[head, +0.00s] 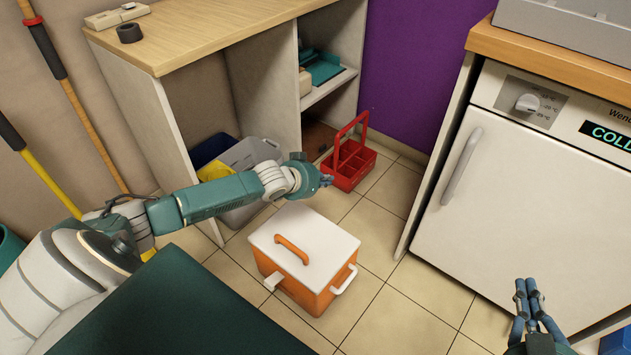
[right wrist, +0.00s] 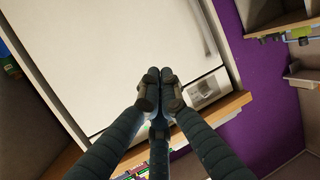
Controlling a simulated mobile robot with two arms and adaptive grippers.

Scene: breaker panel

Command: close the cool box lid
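The cool box (head: 316,303) is orange and stands on the tiled floor in the middle of the head view. Its white lid (head: 322,238) with an orange handle lies flat across the top, and I see no gap under it. My left gripper (head: 327,180) is above and behind the box, apart from it, partly hidden by its own wrist; its finger state is unclear. My right gripper (head: 528,290) is at the lower right, away from the box. In the right wrist view its fingertips (right wrist: 160,76) are together with nothing between them.
A red caddy (head: 349,163) stands on the floor behind the box. Grey and blue bins (head: 248,155) sit under the wooden-topped shelf unit (head: 185,40). A white fridge (head: 520,190) is on the right. Floor tiles (head: 400,320) right of the box are clear.

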